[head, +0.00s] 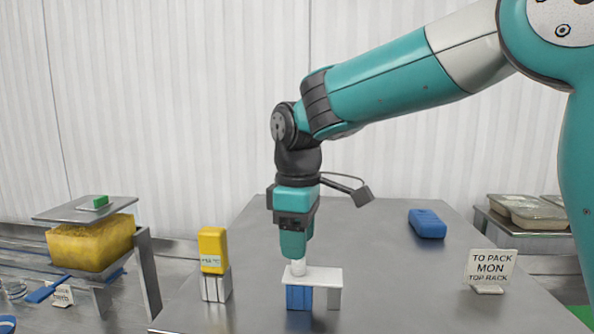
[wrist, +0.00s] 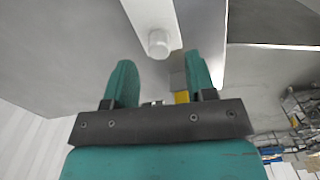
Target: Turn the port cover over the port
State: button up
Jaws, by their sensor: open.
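A flat white plate (head: 328,275) with a short white knob (head: 298,268) lies on top of a small stand on the steel table; I take it as the port cover. A blue block (head: 299,297) is under its left part and a grey leg under its right end. I cannot make out the port. My gripper (head: 296,256) points down just above the knob. In the wrist view, my open gripper (wrist: 161,76) has its two teal fingers either side of the line to the knob (wrist: 159,43), which shows just beyond the fingertips. Nothing is between the fingers.
A yellow device (head: 213,250) stands on a grey block (head: 215,287) left of the plate. A blue object (head: 427,223) lies at the back right. A "TO PACK MON" sign (head: 491,268) stands at right. The table between is clear.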

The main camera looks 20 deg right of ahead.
notch_tip(320, 180, up, 13)
jog(key=b, duration=0.1)
dwell(0.5)
